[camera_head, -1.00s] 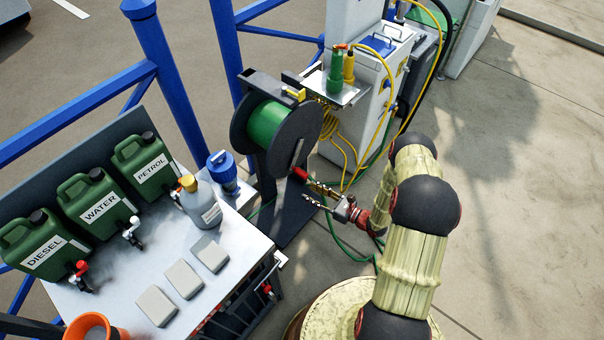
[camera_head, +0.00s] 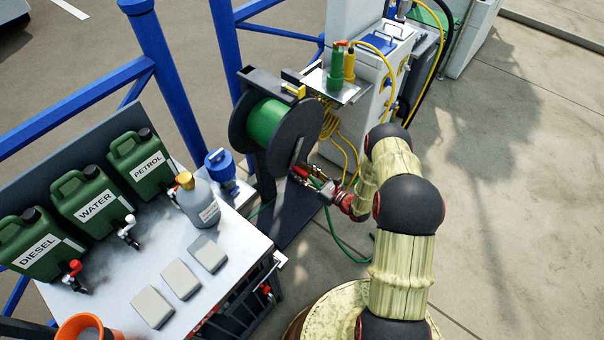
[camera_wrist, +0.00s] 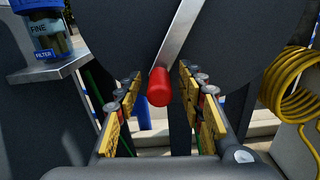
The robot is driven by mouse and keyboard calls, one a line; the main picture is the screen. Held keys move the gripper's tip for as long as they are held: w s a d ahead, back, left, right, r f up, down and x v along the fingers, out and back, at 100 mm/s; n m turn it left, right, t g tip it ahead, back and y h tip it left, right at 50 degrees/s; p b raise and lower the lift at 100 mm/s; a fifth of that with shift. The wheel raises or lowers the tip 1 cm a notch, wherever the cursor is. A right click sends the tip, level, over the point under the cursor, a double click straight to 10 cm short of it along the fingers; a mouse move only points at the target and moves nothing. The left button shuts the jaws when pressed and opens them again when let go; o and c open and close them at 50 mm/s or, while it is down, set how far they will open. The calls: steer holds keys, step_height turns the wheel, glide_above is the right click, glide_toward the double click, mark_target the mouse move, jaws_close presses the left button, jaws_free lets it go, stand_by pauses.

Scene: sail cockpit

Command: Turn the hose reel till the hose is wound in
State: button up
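The hose reel (camera_head: 294,142) has dark round side plates, with green hose (camera_head: 267,124) wound on its drum. A grey crank arm (camera_wrist: 180,38) runs down the reel's face to a red handle (camera_wrist: 159,87). In the head view the red handle (camera_head: 300,172) is at the lower part of the reel. My gripper (camera_wrist: 158,98) is open, with a yellow-padded finger on each side of the handle and a gap to both. In the head view my gripper (camera_head: 307,178) is at the handle. A loose length of green hose (camera_head: 343,246) lies on the ground below my arm.
A metal bench (camera_head: 225,262) with green canisters, a bottle and grey blocks stands at the left. A blue filter (camera_wrist: 45,28) sits on a ledge beside the reel. Coiled yellow hose (camera_wrist: 291,80) hangs at the right. Open pavement lies to the right.

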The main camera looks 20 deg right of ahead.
steer(key=shift+c, duration=0.2)
jaws_close()
stand_by(0.3)
stand_by(0.4)
